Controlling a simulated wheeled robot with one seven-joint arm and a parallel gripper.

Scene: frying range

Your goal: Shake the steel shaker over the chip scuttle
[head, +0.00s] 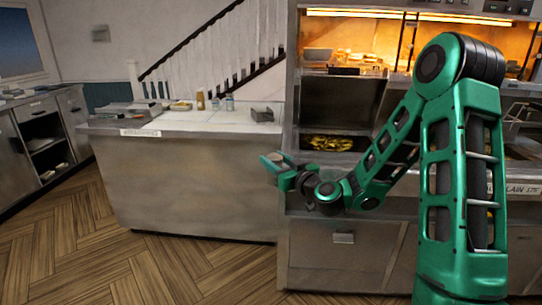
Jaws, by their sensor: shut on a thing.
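My gripper (287,176) is at the end of my green arm, left of the frying range's front edge. It is shut on a small grey thing, apparently the steel shaker (274,157), of which only a little shows above the fingers. The shaker's exact tilt is too small to tell. The chip scuttle (338,156) is the metal bay in the range, holding yellow chips (330,143). In the picture, the gripper is left of and below the chips; its height above the scuttle cannot be judged.
A steel counter (190,130) stands to the left, with a brown bottle (201,100), small jars (229,101) and a grey holder (262,114) on it. The lit heated cabinet (345,40) is above the scuttle. Wooden floor (130,265) is clear in front.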

